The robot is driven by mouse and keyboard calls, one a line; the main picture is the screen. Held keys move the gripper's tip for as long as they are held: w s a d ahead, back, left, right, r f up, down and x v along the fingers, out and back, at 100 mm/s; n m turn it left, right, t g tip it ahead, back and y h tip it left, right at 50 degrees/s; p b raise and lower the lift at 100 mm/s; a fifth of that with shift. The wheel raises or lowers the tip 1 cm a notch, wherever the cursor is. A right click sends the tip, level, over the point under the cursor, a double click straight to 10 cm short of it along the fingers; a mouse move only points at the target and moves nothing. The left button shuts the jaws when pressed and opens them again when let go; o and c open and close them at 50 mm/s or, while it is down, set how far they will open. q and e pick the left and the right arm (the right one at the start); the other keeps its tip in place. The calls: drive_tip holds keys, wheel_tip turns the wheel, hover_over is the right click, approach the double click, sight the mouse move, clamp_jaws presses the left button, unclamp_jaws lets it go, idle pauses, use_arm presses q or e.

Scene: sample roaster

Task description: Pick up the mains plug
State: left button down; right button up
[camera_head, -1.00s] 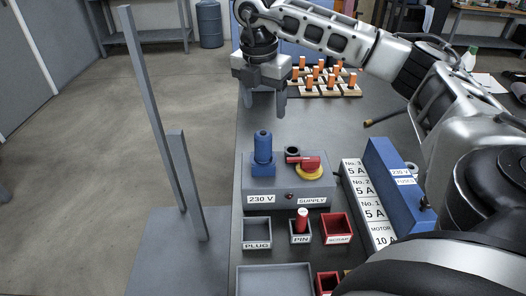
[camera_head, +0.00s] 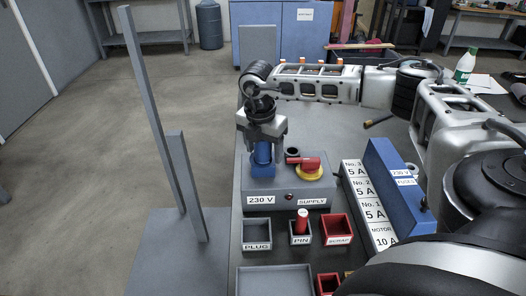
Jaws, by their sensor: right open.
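The blue mains plug (camera_head: 262,156) stands upright on top of the grey 230 V supply box (camera_head: 325,188). My right gripper (camera_head: 262,148) points down over the plug, with its fingers on either side of the plug's upper part. The jaws are open, and I cannot tell whether a finger touches the plug. The gripper hides the plug's top. The tray labelled PLUG (camera_head: 257,246) is empty in front of the box. My left gripper is not in view.
A red and yellow switch (camera_head: 308,168) sits on the box right beside the plug. A PIN tray (camera_head: 300,240) holds a red pin, with a red SCRAP tray (camera_head: 338,240) beside it. A blue fuse box (camera_head: 395,185) stands to the right. Grey posts (camera_head: 150,120) rise at left.

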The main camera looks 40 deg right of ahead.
drive_tip(key=c, duration=1.2)
drive_tip(key=shift+r, duration=0.1)
